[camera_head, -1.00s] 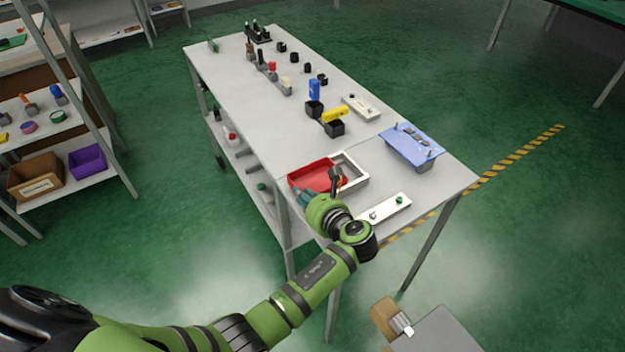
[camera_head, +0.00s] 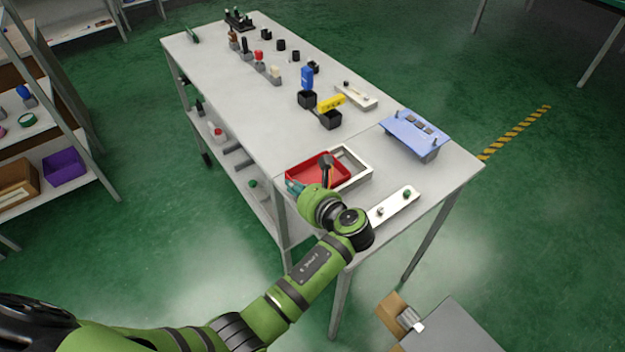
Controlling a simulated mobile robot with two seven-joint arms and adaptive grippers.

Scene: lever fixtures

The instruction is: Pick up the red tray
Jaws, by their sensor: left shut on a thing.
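The red tray (camera_head: 312,172) is at the near left edge of the grey table (camera_head: 250,110), beside a white frame (camera_head: 355,168). My left gripper (camera_head: 325,168) reaches in from the front and is shut on the red tray. The wrist and part of the gripper hide the tray's near side. I cannot tell whether the tray is clear of the table. My right gripper is not in view.
A white plate with knobs (camera_head: 395,205) lies right of my wrist. A blue panel (camera_head: 415,134) stands at the right. Black bins, a yellow block (camera_head: 331,103) and a blue block (camera_head: 307,78) stand farther back. A shelf (camera_head: 80,185) is at the left.

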